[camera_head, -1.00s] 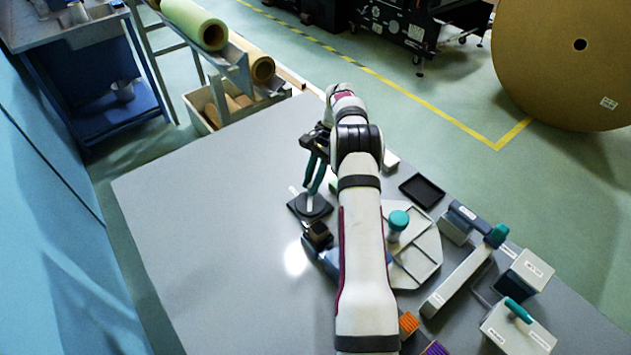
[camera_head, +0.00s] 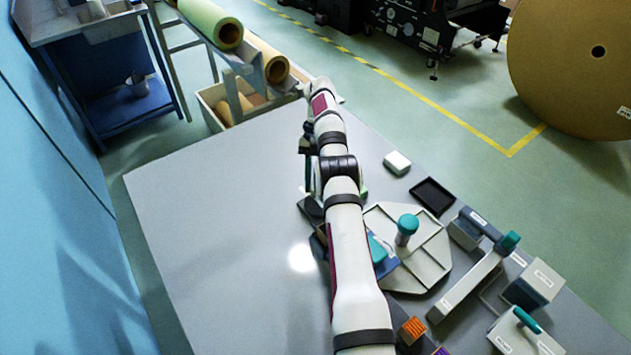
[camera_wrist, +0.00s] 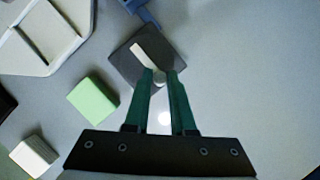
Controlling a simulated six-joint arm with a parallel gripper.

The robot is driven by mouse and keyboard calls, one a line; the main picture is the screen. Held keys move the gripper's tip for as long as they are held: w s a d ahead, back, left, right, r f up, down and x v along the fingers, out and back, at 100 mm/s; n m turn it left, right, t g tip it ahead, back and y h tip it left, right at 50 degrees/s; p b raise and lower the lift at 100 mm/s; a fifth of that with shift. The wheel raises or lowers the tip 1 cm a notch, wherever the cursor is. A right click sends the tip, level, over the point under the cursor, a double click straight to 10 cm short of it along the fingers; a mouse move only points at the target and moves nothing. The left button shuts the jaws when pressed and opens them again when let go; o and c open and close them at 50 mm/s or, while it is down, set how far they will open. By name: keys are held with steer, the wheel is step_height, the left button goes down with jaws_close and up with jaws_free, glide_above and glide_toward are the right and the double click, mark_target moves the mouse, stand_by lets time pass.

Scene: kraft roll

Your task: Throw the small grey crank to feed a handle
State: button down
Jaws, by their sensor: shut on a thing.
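The small grey crank is a pale bar (camera_wrist: 145,51) on a dark square base (camera_wrist: 127,68) in the wrist view. My gripper (camera_wrist: 161,80), with two teal fingers, is at the near end of the bar, shut on the crank's small light knob between the fingertips. In the head view my arm hides the crank and most of its dark base (camera_head: 310,208); the fingers are barely visible there. A blue part (camera_wrist: 146,12) lies just beyond the base in the wrist view. I cannot make out a loose handle there.
A pale divided tray (camera_head: 430,272) with a teal-topped post (camera_head: 407,228) stands right of my arm. A green block (camera_wrist: 93,99) and a white block (camera_head: 397,163) lie nearby. A teal-knobbed lever (camera_head: 470,280) and labelled boxes (camera_head: 533,286) crowd the right. The table's left is clear.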

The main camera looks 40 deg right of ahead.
steer(key=shift+a, duration=0.1)
stand_by(0.5)
steer(key=c, duration=0.8)
jaws_free()
steer(key=shift+o, duration=0.2)
steer(key=r, duration=0.4)
steer(key=shift+s+d+r, duration=0.25)
steer(key=shift+s+r, duration=0.05)
steer(key=shift+r, duration=0.05)
steer(key=s+d+r, duration=0.5)
steer(key=s+r, duration=0.1)
steer(key=s, duration=0.3)
steer(key=shift+s+d+r, duration=0.15)
steer(key=shift+s+d, duration=0.1)
